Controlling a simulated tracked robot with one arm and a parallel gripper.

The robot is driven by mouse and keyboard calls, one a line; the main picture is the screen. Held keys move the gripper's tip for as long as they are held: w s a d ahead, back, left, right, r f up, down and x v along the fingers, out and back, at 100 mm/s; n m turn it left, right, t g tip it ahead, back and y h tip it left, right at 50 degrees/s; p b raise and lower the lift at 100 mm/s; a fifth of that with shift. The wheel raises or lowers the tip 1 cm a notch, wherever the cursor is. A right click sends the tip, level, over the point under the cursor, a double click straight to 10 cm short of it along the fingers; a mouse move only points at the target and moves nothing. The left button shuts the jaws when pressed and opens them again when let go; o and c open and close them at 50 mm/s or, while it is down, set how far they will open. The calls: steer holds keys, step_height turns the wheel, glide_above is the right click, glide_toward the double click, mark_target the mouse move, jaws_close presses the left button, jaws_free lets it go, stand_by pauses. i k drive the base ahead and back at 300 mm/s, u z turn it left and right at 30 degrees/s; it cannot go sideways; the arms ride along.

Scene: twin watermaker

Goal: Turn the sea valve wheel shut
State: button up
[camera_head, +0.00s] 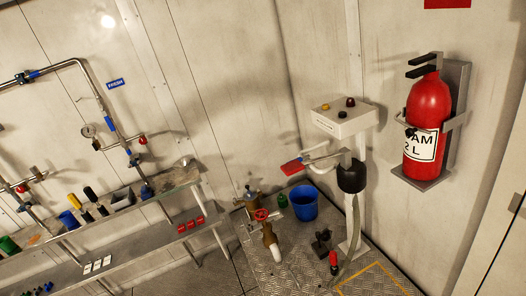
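A small red handwheel (261,214) sits on a brass-coloured valve body (268,234) low on the floor, near the picture's middle. I take it for the sea valve wheel. A short pipe with a pale end hangs below the valve, and more brass fittings (250,199) stand behind it. The wheel is small in view, so I cannot tell how far it is turned. I cannot make out my gripper in this view, and nothing visibly touches the wheel.
A blue bucket (304,203) stands right of the valve. A pedestal with a white control box (344,119), a red-ended lever (292,167) and a hose stands further right. A red extinguisher (428,125) hangs on the right wall. A bench (110,235) with small parts fills the left.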

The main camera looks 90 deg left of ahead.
mark_target(261, 215)
steer(key=u, duration=0.1)
steer(key=k, duration=0.75)
steer(key=u, duration=1.45)
steer(key=i, duration=0.5)
steer(key=u, duration=0.15)
